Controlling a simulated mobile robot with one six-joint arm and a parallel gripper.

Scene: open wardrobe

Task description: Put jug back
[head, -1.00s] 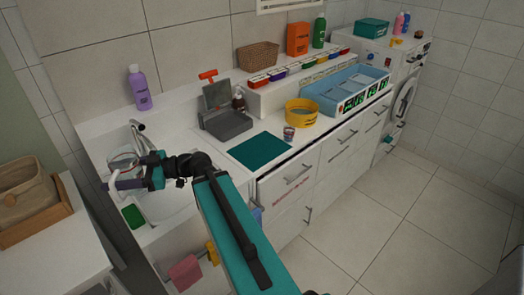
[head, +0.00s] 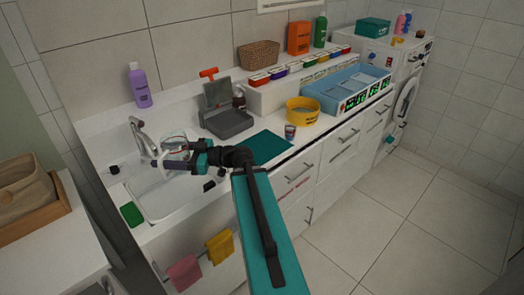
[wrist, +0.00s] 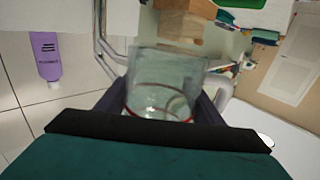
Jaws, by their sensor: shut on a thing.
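The jug (wrist: 165,88) is clear, with a red ring and a pale handle, and fills the middle of the wrist view between my gripper's fingers. My gripper (head: 178,152) is shut on the jug and holds it over the sink (head: 172,195), near the tap (head: 143,135). In the head view the jug (head: 172,138) is small and partly hidden by the gripper. A teal mat (head: 264,147) lies flat on the counter to the right of my gripper, partly behind my arm.
A purple bottle (head: 138,86) stands behind the sink. A grey device with a red handle (head: 222,110), a yellow ring-shaped container (head: 302,110) and a small cup (head: 290,131) stand on the counter. A green sponge (head: 131,214) lies at the sink's left edge.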

